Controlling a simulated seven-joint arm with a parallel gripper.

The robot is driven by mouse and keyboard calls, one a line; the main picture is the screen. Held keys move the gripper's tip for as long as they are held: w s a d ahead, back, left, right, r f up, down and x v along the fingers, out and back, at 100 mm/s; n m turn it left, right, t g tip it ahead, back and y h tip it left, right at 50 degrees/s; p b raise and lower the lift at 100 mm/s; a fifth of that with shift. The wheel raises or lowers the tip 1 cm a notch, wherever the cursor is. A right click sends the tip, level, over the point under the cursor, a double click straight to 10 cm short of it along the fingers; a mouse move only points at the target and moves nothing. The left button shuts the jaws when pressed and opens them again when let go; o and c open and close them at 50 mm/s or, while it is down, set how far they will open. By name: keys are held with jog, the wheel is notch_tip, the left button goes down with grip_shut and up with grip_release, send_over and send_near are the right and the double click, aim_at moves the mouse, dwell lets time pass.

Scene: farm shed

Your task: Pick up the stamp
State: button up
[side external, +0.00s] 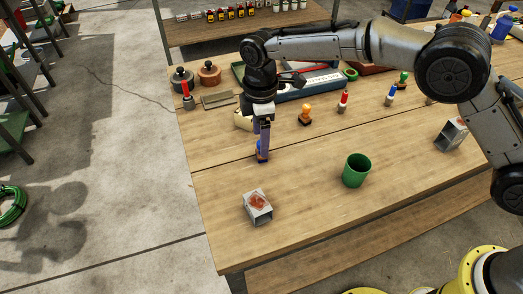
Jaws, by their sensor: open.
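My gripper (264,143) points straight down over the left-middle of the wooden table (310,190). Its jaws are open. A narrow blue-purple shape (262,156) shows at the fingertips, low by the tabletop; I cannot tell whether it is a stamp or part of the fingers. A stamp-like piece with an orange knob and dark base (305,116) stands upright to the right of my gripper, apart from it.
A green cup (356,170) stands right of my gripper. An open-ended grey box with orange contents (258,206) lies near the front edge. A red-handled tool (187,95) stands at back left. A blue-grey case (312,85) lies behind. The front middle of the table is clear.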

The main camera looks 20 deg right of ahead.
aim_at(260, 160)
jog(key=shift+w+a+f, duration=0.1)
jog(key=shift+w+f, duration=0.05)
jog(key=shift+f, duration=2.5)
grip_shut()
